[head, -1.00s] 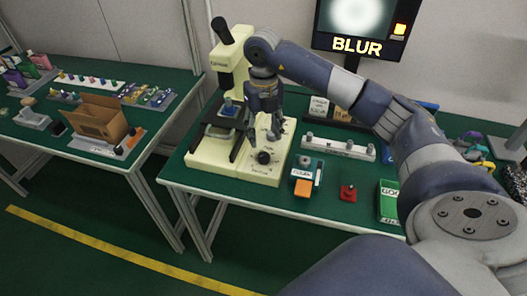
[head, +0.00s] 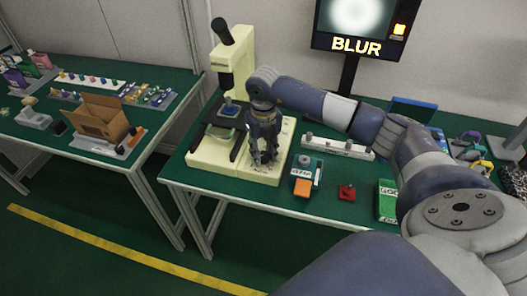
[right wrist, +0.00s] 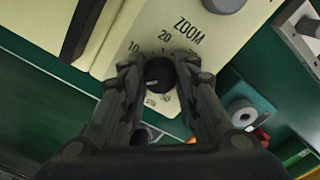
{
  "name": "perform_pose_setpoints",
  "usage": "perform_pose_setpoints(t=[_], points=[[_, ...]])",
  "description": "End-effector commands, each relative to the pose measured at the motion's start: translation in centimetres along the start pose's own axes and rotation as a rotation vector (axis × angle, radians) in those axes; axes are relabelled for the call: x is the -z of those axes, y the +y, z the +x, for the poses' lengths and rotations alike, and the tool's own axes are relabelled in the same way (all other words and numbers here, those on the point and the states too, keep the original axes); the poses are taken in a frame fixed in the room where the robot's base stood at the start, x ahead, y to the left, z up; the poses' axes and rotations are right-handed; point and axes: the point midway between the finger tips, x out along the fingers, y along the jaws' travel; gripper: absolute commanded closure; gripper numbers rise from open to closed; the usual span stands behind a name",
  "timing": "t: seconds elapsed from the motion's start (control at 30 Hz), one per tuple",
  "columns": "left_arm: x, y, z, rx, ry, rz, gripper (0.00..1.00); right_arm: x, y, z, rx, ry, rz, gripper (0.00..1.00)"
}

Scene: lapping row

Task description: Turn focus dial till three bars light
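A black dial (right wrist: 158,75) with a numbered scale sits on the cream panel of the microscope (head: 232,75). In the right wrist view it lies between the fingers of my right gripper (right wrist: 157,66), which look open, one on each side; contact is not clear. In the head view the right gripper (head: 264,158) is over the panel and hides the dial. The word ZOOM is printed between this dial and a grey knob (right wrist: 224,3); no focus label is readable. The screen (head: 357,28) shows a blurred white spot, BLUR and one lit yellow block. My left gripper is out of view.
Right of the microscope on the green bench stand a grey rail with pegs (head: 338,147), a teal-and-orange block (head: 304,180), a red piece (head: 347,193) and a green box (head: 387,200). A second bench at left holds an open cardboard box (head: 98,118).

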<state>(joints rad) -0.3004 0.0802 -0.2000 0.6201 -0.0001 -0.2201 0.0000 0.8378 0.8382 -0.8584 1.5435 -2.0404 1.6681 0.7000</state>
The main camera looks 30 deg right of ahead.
Motion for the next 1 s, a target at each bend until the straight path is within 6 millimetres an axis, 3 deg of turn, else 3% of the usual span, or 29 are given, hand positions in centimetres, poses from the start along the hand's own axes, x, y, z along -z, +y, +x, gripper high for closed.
perform_pose_setpoints(t=[0.47, 1.0], points=[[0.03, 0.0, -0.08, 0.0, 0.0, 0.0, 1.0, -0.01, -0.02, -0.04, 0.0, 0.0, 0.046, 0.95], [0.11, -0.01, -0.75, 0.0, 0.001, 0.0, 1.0, -0.01, -0.06, -0.15, -0.001, 0.0, 0.47, 0.95]])
